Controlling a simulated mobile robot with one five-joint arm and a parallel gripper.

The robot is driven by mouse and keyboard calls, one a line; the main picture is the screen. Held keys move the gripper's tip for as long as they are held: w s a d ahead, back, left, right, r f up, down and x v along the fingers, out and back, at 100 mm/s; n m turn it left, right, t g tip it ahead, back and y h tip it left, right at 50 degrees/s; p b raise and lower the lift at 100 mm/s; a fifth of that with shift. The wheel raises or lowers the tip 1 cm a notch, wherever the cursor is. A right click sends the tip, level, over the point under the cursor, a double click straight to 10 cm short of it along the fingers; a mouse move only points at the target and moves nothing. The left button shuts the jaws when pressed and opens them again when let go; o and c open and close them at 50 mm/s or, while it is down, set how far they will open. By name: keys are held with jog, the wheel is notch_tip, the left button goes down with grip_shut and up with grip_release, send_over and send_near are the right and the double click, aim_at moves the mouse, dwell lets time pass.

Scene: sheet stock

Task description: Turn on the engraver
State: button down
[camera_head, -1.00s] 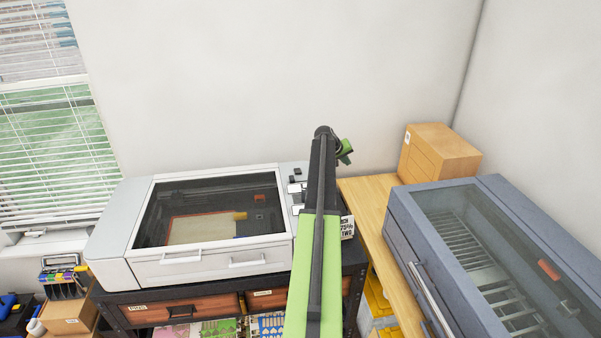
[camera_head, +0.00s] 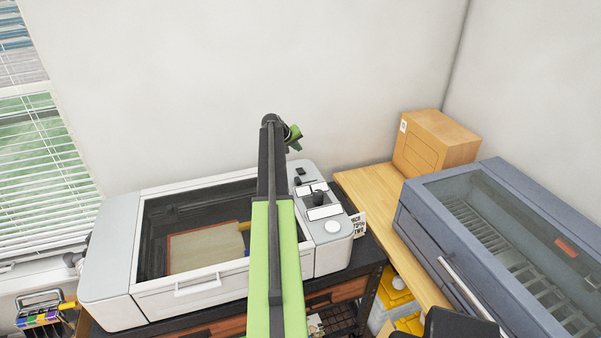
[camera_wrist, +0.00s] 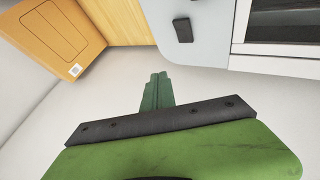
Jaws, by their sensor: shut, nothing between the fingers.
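The white machine with a dark glass lid, which I take to be the engraver (camera_head: 103,270), stands left of centre in the head view. Its grey control panel (camera_head: 335,252) at the right end has a round white button (camera_head: 333,226), a dark knob and white labels. A small black switch (camera_head: 300,171) sits at the panel's back; it appears to be the black switch (camera_wrist: 183,30) at the top of the wrist view. My gripper (camera_head: 294,138) is raised behind the machine's back edge. Its green fingers (camera_wrist: 158,92) are shut and empty, apart from the switch. My arm hides part of the lid.
A blue-grey machine (camera_head: 410,235) with a clear lid stands on a wooden table (camera_head: 365,185) at right. A cardboard box (camera_head: 440,140) stands behind it. A printed card (camera_head: 358,224) is beside the panel. The wall is close behind.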

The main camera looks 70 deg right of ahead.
aim_at(300, 173)
jog(key=shift+s+d, duration=0.15)
jog(key=shift+s, duration=0.05)
jog(key=f+b, duration=0.6)
jog(key=s+f+b, duration=0.1)
jog(key=f+b, duration=0.1)
jog(key=shift+s+a+f+b, duration=0.1)
jog(key=shift+a+f+b, duration=0.2)
jog(key=shift+f+b, duration=0.1)
jog(key=shift+f, duration=0.1)
dwell(1.7)
jog(key=shift+f+b, duration=0.3)
jog(key=shift+b, duration=0.05)
jog(key=shift+a+f+b, duration=0.1)
jog(key=shift+f+b, duration=0.25)
dwell(0.4)
jog(key=shift+r, duration=0.1)
jog(key=shift+r+p, duration=0.7)
jog(key=shift+p, duration=0.1)
